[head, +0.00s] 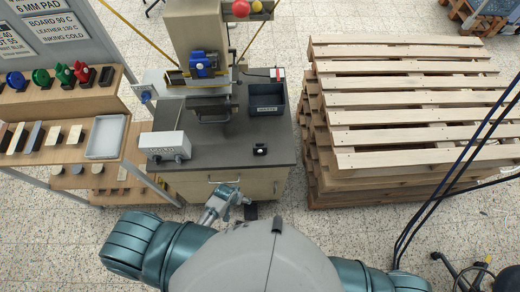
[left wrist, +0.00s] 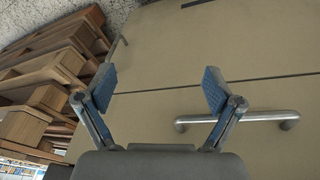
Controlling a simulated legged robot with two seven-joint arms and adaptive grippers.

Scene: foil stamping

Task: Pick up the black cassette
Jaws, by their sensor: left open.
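A black cassette (head: 106,76) stands at the right end of a row of coloured cassettes on the upper shelf of the rack at the left. My left gripper (head: 240,197) is low in front of the press cabinet, well to the right of and nearer than the cassette. In the left wrist view my left gripper (left wrist: 158,88) is open and empty, its blue pads apart before the beige cabinet front. The cassette is not seen in that view. My right gripper is not in view.
The press bench (head: 225,150) holds a grey box (head: 165,146), a dark bin (head: 267,98) and a small black object (head: 260,150). A drawer handle (left wrist: 237,119) is close to my left gripper. Stacked wooden pallets (head: 400,110) stand at the right. Red (head: 81,72), green (head: 41,78) and blue (head: 17,81) cassettes share the shelf.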

